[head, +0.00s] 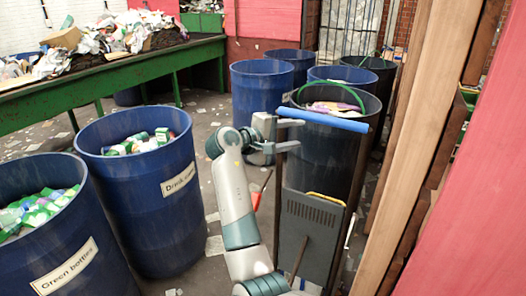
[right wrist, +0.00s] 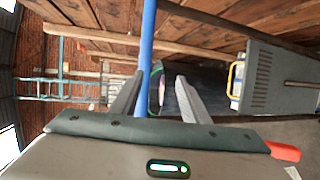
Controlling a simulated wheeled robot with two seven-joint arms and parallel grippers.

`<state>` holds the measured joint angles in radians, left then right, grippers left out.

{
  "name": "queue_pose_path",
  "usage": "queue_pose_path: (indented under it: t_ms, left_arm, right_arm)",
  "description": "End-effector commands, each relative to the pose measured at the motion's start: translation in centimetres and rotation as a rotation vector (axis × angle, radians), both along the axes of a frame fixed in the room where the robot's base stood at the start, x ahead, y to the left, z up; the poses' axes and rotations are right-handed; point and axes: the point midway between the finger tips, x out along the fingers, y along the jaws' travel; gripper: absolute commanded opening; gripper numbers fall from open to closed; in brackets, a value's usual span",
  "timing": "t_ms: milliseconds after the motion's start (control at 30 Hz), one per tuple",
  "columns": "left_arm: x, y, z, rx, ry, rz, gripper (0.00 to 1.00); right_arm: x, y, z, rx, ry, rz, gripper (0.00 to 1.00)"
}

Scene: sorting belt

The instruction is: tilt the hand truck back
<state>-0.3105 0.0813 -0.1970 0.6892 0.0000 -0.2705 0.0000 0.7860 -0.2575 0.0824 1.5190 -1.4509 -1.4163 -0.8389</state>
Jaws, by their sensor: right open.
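The hand truck stands upright in the head view, with a blue bar handle (head: 325,120) across its top and a grey slotted panel (head: 306,237) low in its dark frame. My right gripper (head: 288,136) is open at the left end of the handle. In the right wrist view the blue handle (right wrist: 147,42) runs up from close by the left finger of the open gripper (right wrist: 159,76). I cannot tell whether the finger touches it. The grey panel (right wrist: 265,77) shows at the right there. My left gripper is not in view.
A dark bin (head: 325,155) stands right behind the hand truck. Blue bins (head: 140,215) with labels stand at the left, and more (head: 258,90) at the back. A green sorting belt (head: 110,78) carries litter. Wooden planks (head: 418,150) lean close at the right.

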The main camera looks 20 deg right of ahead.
Motion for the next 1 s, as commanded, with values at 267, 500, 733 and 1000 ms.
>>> queue_pose_path:
  t_ms: [267, 500, 733, 1000]
  left_arm:
    - [-1.6, 0.4, -0.6, 0.002, 0.008, -0.002, 0.0]
    - [-1.6, 0.4, -0.6, 0.002, 0.008, -0.002, 0.0]
    - [-1.6, 0.3, -0.3, 0.002, 0.008, -0.002, 0.0]
    - [-1.6, 0.3, 1.0, 0.001, 0.008, -0.003, 0.0]
  right_arm:
    - [0.7, 0.5, 3.1, -0.047, 0.018, -0.012, 0.42]
    - [0.7, 0.5, 3.0, -0.046, 0.018, -0.012, 0.42]
    - [0.9, -0.3, 3.0, -0.046, 0.019, -0.012, 0.42]
    - [1.8, -3.4, 2.6, -0.046, 0.019, -0.013, 0.42]
